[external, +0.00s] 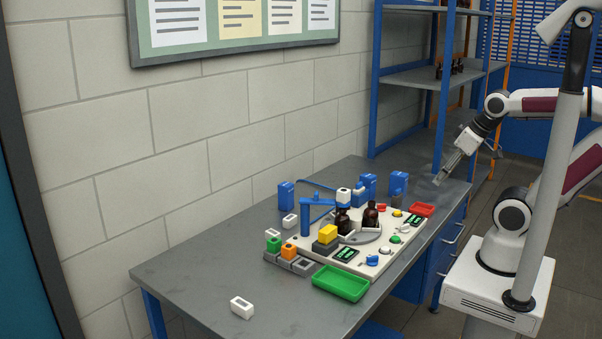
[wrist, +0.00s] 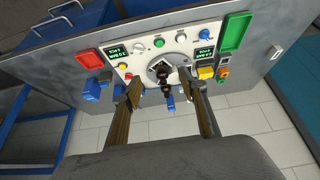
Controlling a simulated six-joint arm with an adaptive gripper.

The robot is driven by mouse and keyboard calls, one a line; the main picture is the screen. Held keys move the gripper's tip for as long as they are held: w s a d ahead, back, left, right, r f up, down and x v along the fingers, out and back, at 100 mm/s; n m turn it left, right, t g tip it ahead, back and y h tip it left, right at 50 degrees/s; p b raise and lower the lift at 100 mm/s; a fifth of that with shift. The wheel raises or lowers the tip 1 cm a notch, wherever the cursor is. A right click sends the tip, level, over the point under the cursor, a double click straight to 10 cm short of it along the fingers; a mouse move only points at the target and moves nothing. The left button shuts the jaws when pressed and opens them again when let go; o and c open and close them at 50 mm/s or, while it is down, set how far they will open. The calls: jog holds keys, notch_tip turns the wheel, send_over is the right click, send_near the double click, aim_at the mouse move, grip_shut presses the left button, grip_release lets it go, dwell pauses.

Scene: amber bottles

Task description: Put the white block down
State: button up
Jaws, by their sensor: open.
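My gripper (external: 443,178) is open and empty, raised near the right end of the table. In the wrist view its two fingers (wrist: 159,80) stand apart with nothing held between them. A white block (external: 241,307) with a dark opening lies alone on the bare table at the front left. Another white block (external: 290,220) is at the left of the light board, and a third (external: 343,195) sits high near the blue stand. A further white piece shows above the green block (external: 273,244). I cannot tell which one the task means.
The light board (external: 395,249) carries two amber bottles (external: 371,214) on a round grey plate. A green tray (external: 341,283) and a red tray (external: 422,209) flank it. Blue holders (external: 286,194) stand at the back. The grey table's (external: 190,275) left front is mostly clear.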

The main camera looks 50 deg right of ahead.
jog(key=w, duration=0.1)
jog(key=n+h, duration=0.1)
jog(key=n, duration=3.3)
send_over(272, 232)
jog(key=s, duration=0.4)
jog(key=shift+t, duration=0.4)
jog(key=shift+a+f, duration=0.15)
jog(key=shift+f, duration=5.25)
jog(key=shift+a+f, duration=0.1)
jog(key=shift+f, duration=5.25)
jog(key=shift+w, duration=0.1)
jog(key=shift+x, duration=1.1)
